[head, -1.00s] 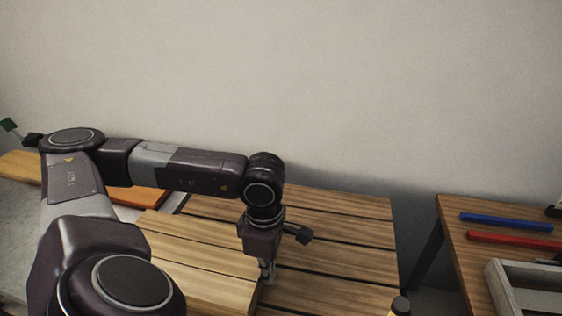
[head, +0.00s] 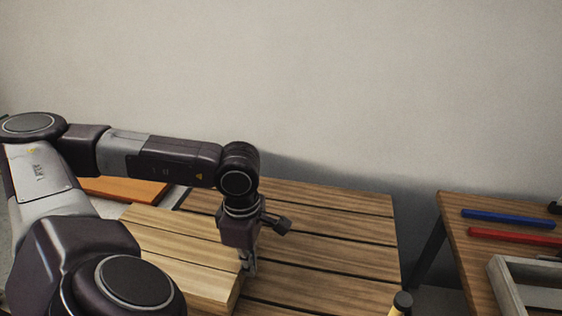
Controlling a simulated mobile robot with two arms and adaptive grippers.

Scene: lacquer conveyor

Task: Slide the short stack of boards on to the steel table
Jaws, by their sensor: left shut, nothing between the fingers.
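The short stack of pale boards (head: 185,248) lies at the left part of a slatted wooden surface (head: 335,225) in the head view. Its left and near parts are hidden behind my left arm. My left gripper (head: 248,266) points down, shut and empty, at the right edge of the stack. It seems to touch that edge, though the contact is hard to make out. A grey surface, apparently the steel table (head: 10,245), shows in part at the far left, mostly covered by my arm.
An orange-brown board (head: 128,189) lies behind my left arm. At the right, a wooden table (head: 462,245) holds a blue bar (head: 507,219), a red bar (head: 515,237) and a grey tray (head: 507,290). The slats right of my gripper are clear.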

